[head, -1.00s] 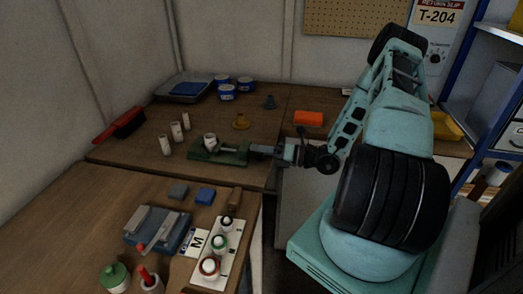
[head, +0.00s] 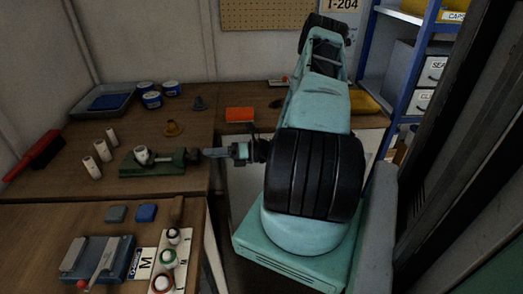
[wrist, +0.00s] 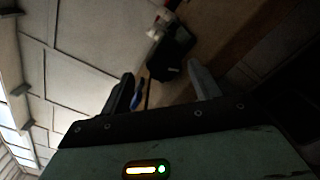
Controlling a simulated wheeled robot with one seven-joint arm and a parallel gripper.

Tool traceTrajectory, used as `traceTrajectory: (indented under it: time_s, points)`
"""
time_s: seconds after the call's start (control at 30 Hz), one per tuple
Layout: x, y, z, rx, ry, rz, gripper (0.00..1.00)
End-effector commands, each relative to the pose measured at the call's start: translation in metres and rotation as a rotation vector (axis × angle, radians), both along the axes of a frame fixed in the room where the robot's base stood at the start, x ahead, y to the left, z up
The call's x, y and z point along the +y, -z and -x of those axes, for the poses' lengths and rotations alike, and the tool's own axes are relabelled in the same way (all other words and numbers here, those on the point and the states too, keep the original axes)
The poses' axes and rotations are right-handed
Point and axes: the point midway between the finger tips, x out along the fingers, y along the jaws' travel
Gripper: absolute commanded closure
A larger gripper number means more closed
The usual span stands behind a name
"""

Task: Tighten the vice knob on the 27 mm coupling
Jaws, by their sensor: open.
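The green vice (head: 155,168) lies on the back bench in the head view. A white coupling (head: 141,154) stands at its left part. The dark vice knob (head: 193,157) is at its right end. My gripper (head: 207,153) points left at the knob, with its fingers just right of it; whether they touch is too small to tell. In the wrist view my gripper (wrist: 163,86) is open with nothing between the fingertips. The dark knob (wrist: 170,58) shows just beyond the tips, and the vice behind it is dim and partly hidden.
A front bench holds a grey-blue fixture (head: 97,258) and a white rack (head: 168,262). Blue shelving (head: 407,70) is at right.

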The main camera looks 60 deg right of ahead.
Motion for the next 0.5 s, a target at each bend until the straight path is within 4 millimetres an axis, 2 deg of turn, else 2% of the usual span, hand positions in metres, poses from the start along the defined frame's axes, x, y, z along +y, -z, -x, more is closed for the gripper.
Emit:
traceTrajectory:
  time_s: [0.03,0.5]
  points:
    - [-0.005,0.005,0.006,0.017,0.007,0.005,0.31]
    - [-0.020,0.002,0.031,0.007,0.004,0.008,0.31]
